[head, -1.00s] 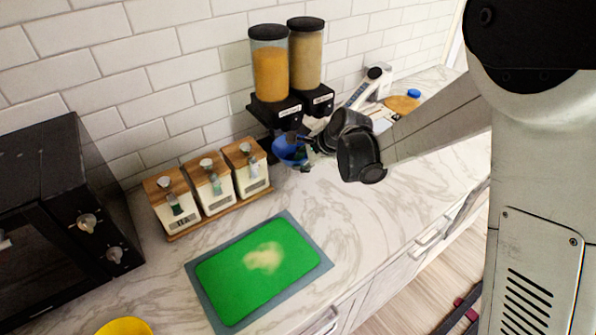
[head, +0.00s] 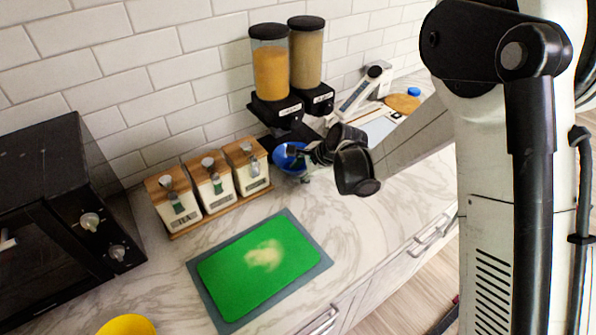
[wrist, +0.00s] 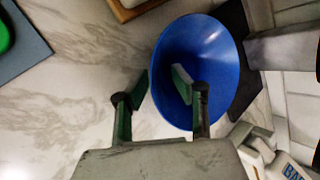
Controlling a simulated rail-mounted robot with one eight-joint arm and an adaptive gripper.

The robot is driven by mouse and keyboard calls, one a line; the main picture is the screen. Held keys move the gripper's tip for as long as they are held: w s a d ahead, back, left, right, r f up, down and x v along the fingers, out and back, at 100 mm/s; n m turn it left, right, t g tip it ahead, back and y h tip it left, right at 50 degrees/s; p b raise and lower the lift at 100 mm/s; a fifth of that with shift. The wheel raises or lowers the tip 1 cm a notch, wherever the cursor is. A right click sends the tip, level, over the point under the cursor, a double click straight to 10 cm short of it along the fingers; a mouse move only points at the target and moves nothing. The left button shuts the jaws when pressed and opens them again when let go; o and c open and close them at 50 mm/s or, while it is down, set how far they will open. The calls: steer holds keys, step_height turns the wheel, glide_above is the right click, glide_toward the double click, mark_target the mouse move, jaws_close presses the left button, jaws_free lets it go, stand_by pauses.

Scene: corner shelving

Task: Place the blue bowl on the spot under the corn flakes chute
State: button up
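The blue bowl (head: 284,159) sits at the back of the counter, below the front of the left dispenser, which holds orange-yellow flakes (head: 270,70). In the wrist view the bowl (wrist: 207,50) shows its hollow inside. My gripper (head: 298,151) is at the bowl's near rim. In the wrist view my gripper (wrist: 160,80) has one green-padded finger outside the rim and the other over the inside, with a gap between them, so it looks open. The dispenser labels are too small to read. The spot under the bowl is hidden.
A second dispenser (head: 307,60) stands right of the first. Three wood-topped canisters (head: 212,185) stand left of the bowl. A green cutting board (head: 240,285), a yellow bowl (head: 127,325) and a black microwave (head: 60,200) are nearer. Bare counter (head: 330,215) lies in front.

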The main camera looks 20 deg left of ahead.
steer(key=v, duration=1.2)
steer(key=shift+b, duration=0.45)
steer(key=shift+d, duration=0.1)
steer(key=s+d+r+n+t+h, duration=0.1)
steer(key=s+d+r+n+h, duration=0.25)
steer(key=d, duration=0.55)
steer(key=s+d+r+n+t+y, duration=0.1)
steer(key=s+d+r+n+t, duration=0.1)
steer(key=s+d+r, duration=0.45)
steer(key=s+d+r+n+t+h, duration=0.1)
steer(key=s+d+n+h, duration=0.3)
steer(key=s+d, duration=0.9)
steer(key=d+r+n, duration=0.1)
steer(key=d, duration=0.2)
steer(key=shift+s+d+n, duration=0.3)
steer(key=shift+s+n, duration=0.05)
